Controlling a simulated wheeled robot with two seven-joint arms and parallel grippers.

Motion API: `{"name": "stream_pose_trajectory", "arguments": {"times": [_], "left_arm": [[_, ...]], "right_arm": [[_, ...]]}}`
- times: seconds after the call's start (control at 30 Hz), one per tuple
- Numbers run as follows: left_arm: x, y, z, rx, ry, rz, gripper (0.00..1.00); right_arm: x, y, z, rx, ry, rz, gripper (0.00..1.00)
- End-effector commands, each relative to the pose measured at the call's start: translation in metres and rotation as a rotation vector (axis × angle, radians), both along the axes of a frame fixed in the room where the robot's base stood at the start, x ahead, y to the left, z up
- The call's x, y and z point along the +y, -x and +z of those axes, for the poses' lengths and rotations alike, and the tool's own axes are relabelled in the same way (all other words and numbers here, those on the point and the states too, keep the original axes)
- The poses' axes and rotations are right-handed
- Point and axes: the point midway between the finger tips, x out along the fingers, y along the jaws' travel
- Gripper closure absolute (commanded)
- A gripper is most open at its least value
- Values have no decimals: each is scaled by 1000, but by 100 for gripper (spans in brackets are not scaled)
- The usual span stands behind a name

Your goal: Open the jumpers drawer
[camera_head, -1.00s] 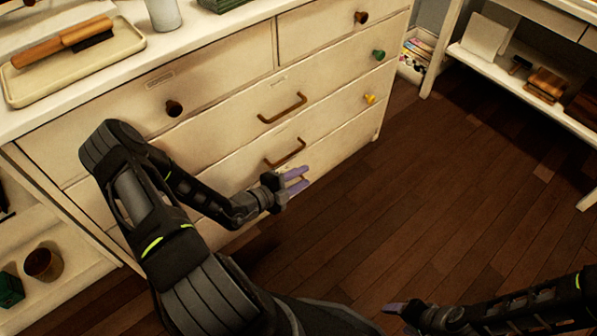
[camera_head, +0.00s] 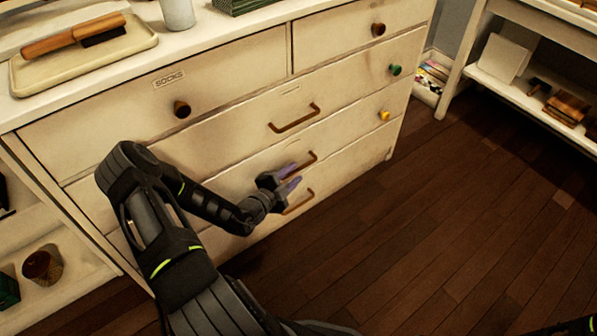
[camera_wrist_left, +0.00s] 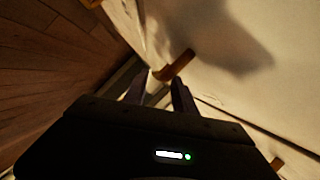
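The white dresser (camera_head: 235,150) has several drawers. The top left drawer (camera_head: 120,118) is labelled SOCKS; the label on the wide drawer (camera_head: 225,125) below is too small to read, and I see no readable jumpers label. That wide drawer has a brown bar handle (camera_head: 293,119). Two lower bar handles also show, a middle one (camera_head: 306,161) and a bottom one (camera_head: 300,203). All drawers look shut. My left gripper (camera_head: 293,178) is open and empty, with its fingers by the middle handle. A handle (camera_wrist_left: 177,65) shows just beyond the fingertips (camera_wrist_left: 158,88) in the left wrist view. My right gripper is out of view.
A tray with a brush (camera_head: 85,55) and a grey cup (camera_head: 178,14) stand on the dresser top. A shelf unit (camera_head: 520,90) stands at the right. The wooden floor (camera_head: 450,220) is clear.

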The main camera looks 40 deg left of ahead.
Motion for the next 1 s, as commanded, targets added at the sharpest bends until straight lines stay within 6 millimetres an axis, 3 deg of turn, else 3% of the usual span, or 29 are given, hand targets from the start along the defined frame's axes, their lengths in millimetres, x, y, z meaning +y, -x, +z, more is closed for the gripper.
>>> {"name": "stream_pose_trajectory", "arguments": {"times": [0.23, 0.57, 0.93, 1.0], "left_arm": [[1, -30, -8, -1, 0, 1, 68], [1, -33, -7, 0, 0, 0, 68], [1, -33, -7, 0, 0, 0, 99], [1, -33, -7, 0, 0, 0, 100]], "right_arm": [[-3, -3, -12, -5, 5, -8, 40], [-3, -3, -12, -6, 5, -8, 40], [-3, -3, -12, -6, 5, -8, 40], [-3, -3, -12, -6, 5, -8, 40]]}}
